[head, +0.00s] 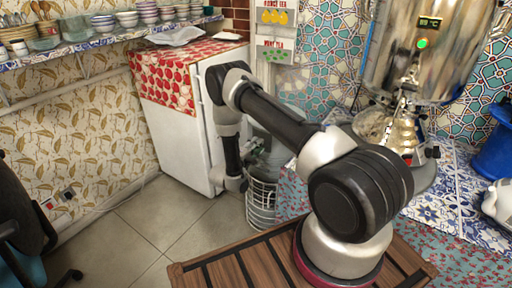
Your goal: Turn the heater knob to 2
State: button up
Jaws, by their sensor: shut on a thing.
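The samovar (425,45) stands on the tiled counter at the upper right. It has a lit display reading about 99 °C and a green light. A brassy spout part sticks out below. A small dark and red part (419,157) sits low on its base; I cannot tell whether it is the heater knob, and no setting is readable. My gripper (255,158) is small and partly hidden behind my arm, near the fridge and well left of the samovar. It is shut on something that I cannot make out.
A white fridge (170,135) with a red apple cloth stands behind my arm. A wire basket (262,203) is on the floor below. A white teapot (497,201) and a blue container (494,150) are on the counter at right. The floor at left is partly clear.

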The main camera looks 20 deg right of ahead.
jog(key=shift+s+f+m, duration=0.1)
jog(key=shift+m, duration=0.2)
dwell(0.4)
jog(key=o, duration=1)
jog(key=v, duration=1.2)
jog(key=shift+c, duration=0.2)
